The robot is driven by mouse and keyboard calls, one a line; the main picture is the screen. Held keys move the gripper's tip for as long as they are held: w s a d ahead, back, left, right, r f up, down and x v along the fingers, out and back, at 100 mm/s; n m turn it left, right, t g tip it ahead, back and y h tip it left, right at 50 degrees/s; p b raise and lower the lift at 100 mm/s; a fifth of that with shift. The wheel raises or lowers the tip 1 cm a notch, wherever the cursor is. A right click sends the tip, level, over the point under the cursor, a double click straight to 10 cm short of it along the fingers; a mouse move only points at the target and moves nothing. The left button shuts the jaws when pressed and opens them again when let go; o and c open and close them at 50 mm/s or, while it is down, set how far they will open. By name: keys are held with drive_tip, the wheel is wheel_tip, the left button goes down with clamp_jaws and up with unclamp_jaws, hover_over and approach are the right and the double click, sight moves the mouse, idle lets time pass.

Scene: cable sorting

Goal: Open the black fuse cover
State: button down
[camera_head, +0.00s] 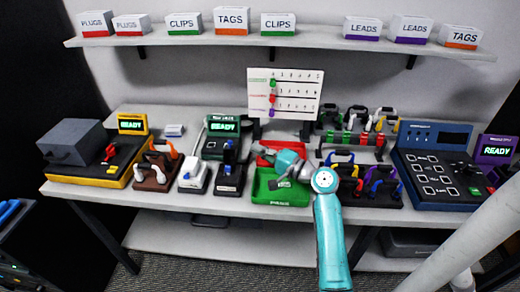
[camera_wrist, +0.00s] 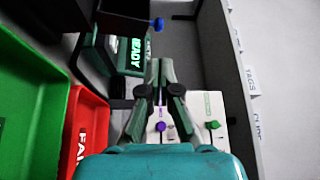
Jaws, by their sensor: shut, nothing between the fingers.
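A dark grey-black box-like cover (camera_head: 72,141) with a front handle sits closed at the back of the yellow station (camera_head: 125,172), far left in the head view. It looks like the fuse cover, but I cannot be sure. My gripper (camera_head: 264,154) is above the red and green trays, well to the right of that station, touching nothing visible. In the wrist view my gripper (camera_wrist: 160,66) has its fingers together and empty, in front of a white board with purple and green knobs (camera_wrist: 190,120). A black box with a blue knob (camera_wrist: 125,18) shows at the top there.
A green tray (camera_head: 281,198) and a red tray (camera_wrist: 89,135) lie under my arm. A blue panel (camera_head: 440,180) stands right.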

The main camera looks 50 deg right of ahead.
sight(230, 153)
drive_tip(key=w+a, duration=0.1)
drive_tip(key=w, duration=0.6)
drive_tip(key=shift+r, duration=0.15)
drive_tip(key=shift+a, duration=0.1)
